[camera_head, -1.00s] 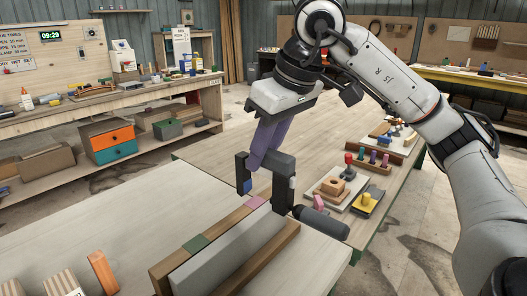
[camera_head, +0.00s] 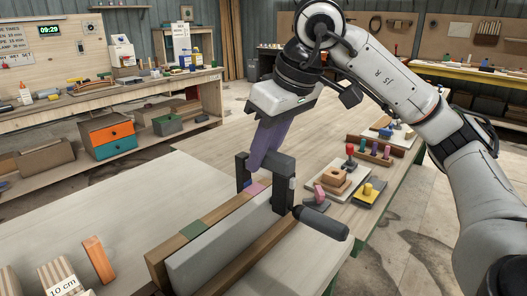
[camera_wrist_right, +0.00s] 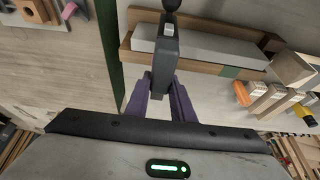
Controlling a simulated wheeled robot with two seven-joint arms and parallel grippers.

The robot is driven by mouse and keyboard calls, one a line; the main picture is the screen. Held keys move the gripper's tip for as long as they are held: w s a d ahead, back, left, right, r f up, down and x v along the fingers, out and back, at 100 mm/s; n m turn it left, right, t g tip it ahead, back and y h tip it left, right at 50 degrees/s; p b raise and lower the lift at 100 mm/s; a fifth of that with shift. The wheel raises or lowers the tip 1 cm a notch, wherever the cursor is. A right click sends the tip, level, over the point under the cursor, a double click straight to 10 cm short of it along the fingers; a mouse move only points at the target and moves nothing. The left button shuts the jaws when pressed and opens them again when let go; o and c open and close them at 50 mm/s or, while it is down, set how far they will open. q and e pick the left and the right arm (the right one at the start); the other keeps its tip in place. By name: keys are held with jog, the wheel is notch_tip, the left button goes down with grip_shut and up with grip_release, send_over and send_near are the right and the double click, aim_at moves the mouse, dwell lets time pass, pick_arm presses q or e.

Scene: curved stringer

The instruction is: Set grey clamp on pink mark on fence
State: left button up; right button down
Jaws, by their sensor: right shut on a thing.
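The dark grey clamp (camera_head: 268,161) is upright, its bar on top and its two jaws pointing down. My right gripper (camera_head: 264,150), with purple fingers, is shut on the bar. The jaws stand either side of the fence (camera_head: 222,216) at its far end. The pink mark (camera_head: 255,190) shows on the fence top between the jaws. The far jaw's lower end, with a blue pad, is partly hidden behind the fence. I cannot tell whether the clamp touches the fence. In the wrist view the clamp (camera_wrist_right: 166,52) overlaps the fence, and the pink mark is hidden. My left gripper is out of view.
A grey strip (camera_head: 222,245) lies between the fence and a front wooden rail. A green mark (camera_head: 193,230) is nearer on the fence. An orange block (camera_head: 98,259) and striped blocks stand front left. Boards with pegs and a knob (camera_head: 349,163) lie right of the clamp.

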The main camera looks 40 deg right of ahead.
aim_at(264, 175)
jog(key=shift+f, duration=0.1)
dwell(0.3)
jog(key=shift+f+b, duration=1.25)
jog(key=shift+f, duration=0.1)
jog(key=shift+f, duration=0.15)
jog(key=shift+f+b, duration=0.4)
jog(key=shift+b, duration=0.05)
jog(key=c, duration=1.4)
grip_release()
jog(key=shift+c, duration=0.2)
